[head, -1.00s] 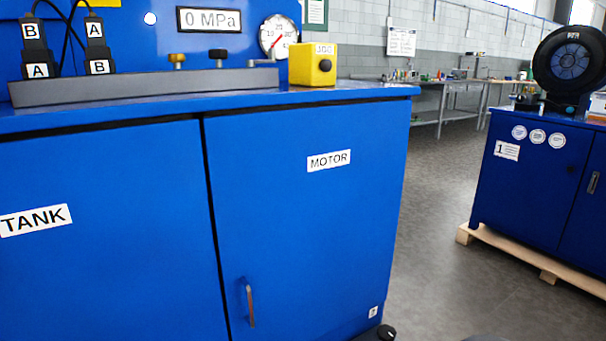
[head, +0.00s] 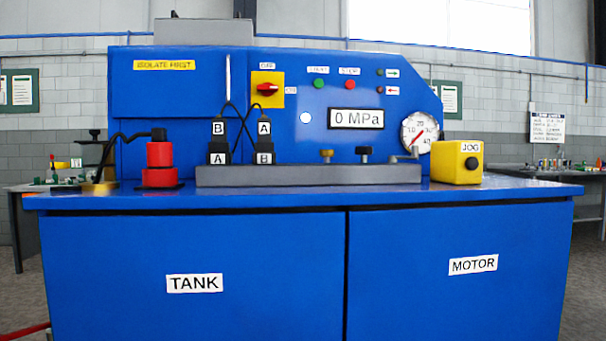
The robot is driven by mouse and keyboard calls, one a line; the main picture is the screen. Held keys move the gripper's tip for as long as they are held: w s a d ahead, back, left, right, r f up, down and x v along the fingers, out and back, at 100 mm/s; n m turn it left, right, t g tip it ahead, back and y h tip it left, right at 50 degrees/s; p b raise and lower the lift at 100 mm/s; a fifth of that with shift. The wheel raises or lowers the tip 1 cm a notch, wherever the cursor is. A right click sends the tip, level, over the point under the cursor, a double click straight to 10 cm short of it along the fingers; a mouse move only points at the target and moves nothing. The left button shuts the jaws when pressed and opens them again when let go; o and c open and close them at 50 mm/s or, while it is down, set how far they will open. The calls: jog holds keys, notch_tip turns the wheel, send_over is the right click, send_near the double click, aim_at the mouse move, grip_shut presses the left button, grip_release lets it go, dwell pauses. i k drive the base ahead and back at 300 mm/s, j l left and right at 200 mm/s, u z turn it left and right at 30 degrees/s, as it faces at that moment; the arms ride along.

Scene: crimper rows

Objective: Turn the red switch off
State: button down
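The red switch (head: 267,89) is a rotary knob on a yellow plate on the upright blue panel (head: 180,105), left of the panel's middle. A label "OFF" sits above the plate and a label "ON" sits at its lower right. The knob's handle lies roughly level, crosswise on the plate. My gripper is not in view.
A blue cabinet (head: 300,280) marked TANK and MOTOR stands ahead. Its top holds a red cylinder (head: 160,165), black connectors (head: 219,145), a grey manifold (head: 308,175) and a yellow JOG box (head: 457,162). Green and red buttons and a gauge (head: 419,132) are on the panel.

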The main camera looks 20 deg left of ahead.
aim_at(268, 89)
jog(key=u, duration=1.25)
